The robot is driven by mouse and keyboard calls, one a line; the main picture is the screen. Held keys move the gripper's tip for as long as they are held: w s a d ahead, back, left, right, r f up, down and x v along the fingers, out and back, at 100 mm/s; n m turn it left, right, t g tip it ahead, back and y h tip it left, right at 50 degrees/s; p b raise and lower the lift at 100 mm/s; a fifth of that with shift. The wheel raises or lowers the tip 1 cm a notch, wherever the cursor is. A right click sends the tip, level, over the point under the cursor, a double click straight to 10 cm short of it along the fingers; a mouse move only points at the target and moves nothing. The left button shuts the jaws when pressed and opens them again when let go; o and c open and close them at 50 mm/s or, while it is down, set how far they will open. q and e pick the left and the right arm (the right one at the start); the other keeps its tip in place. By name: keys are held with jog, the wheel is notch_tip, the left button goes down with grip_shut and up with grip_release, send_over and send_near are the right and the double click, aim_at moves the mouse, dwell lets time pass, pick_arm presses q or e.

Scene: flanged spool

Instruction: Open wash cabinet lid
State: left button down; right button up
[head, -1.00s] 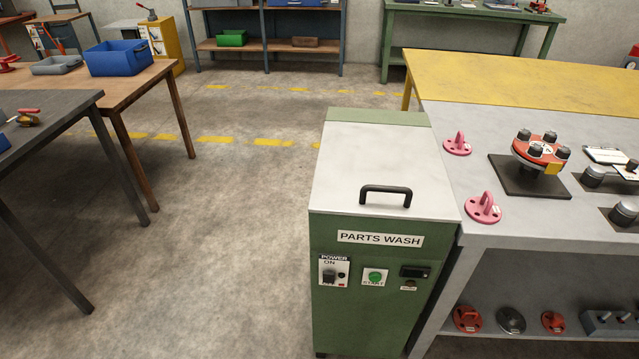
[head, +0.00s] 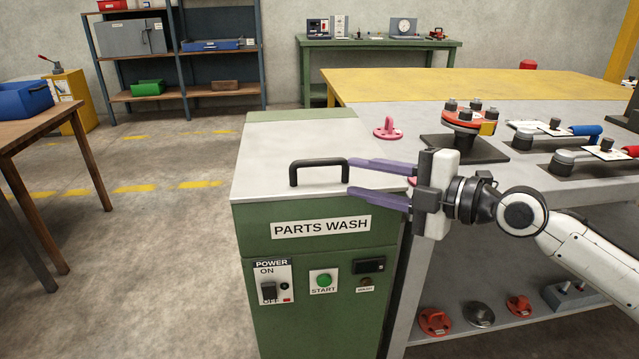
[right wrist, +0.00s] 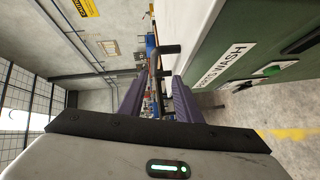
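The green parts wash cabinet (head: 250,222) stands in the middle of the head view. Its light grey lid (head: 265,160) lies flat and shut, with a black bar handle (head: 318,162) near the front edge. My right gripper (head: 350,178) is at the handle's right end, its two purple fingers spread and pointing left along it. In the right wrist view the handle (right wrist: 168,49) shows ahead, in line with the gap between the open fingers (right wrist: 158,88). I cannot tell whether a finger touches it. My left gripper is not in view.
A grey workbench (head: 405,160) with a red flanged part (head: 465,118), pink brackets and clamps adjoins the cabinet on the right, partly behind my right arm. A wooden table (head: 40,130) stands left. The floor between is clear.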

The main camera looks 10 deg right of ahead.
aim_at(324, 164)
jog(key=shift+n, duration=0.3)
jog(key=x, duration=0.3)
jog(key=p+x, duration=0.1)
jog(key=x, duration=0.2)
jog(key=r+x, duration=0.1)
jog(key=x, duration=0.3)
jog(key=shift+w, duration=0.15)
grip_shut()
